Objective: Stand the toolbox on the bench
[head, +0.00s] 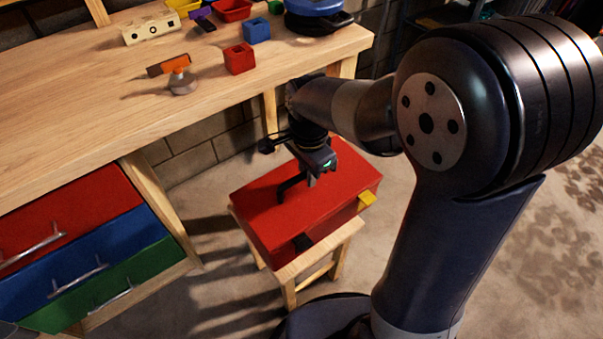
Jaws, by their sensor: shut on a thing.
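The toolbox (262,213) is a red box with a yellow latch (367,198) and a dark latch on its front side. It is upright on a small wooden stool (350,232) beside the bench. My gripper (300,180) is above the toolbox lid, shut on its dark handle (288,188). The fingertips are partly hidden by the gripper body. I cannot tell any gap between toolbox and stool. The wooden bench (85,105) is to the left and higher than the toolbox.
On the bench are a wooden block with holes (150,29), an orange-topped tool (178,75), red (239,59) and blue (256,30) cups, and a round blue object (318,12). The bench's front left is clear. Coloured drawers (70,225) sit below.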

